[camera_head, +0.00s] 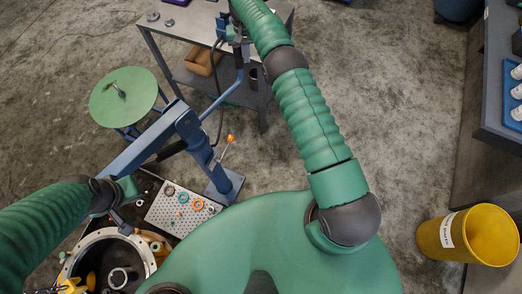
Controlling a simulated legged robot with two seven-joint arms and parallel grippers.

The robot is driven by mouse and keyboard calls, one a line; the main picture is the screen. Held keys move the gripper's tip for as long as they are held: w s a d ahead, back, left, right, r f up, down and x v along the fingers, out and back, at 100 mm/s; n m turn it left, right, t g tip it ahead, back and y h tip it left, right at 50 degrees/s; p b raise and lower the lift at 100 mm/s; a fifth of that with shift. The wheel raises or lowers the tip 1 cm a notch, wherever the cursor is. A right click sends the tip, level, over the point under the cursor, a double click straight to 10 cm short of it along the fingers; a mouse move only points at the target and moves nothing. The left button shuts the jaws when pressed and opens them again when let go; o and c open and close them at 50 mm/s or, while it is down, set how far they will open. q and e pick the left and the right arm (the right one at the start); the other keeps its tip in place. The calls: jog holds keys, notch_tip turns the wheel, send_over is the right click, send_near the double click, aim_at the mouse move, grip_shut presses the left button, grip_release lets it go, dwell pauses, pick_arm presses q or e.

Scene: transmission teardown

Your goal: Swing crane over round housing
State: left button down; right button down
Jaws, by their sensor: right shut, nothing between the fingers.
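The blue crane has its post (201,150) near the middle, and its boom (150,138) reaches down-left toward the round housing. The round housing (147,262) is a pale metal ring with a dark inside, at lower left. A dark part hangs by the boom's outer end, near the housing's upper rim. My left gripper (125,192) is at that end; its fingers are unclear. My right gripper (237,42) is shut at the top, beside the upper end of a bent blue bar (232,88) that runs to the crane.
A perforated tray (157,212) with orange rings lies between housing and crane base. A round green-topped stool (105,92) stands left of the boom. A grey metal table (185,25) is at the back. A yellow bin (440,238) stands at right. Floor between is clear.

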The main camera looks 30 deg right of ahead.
notch_tip(320, 180, up, 9)
jog(key=p, duration=0.7)
jog(key=shift+a+r, duration=0.2)
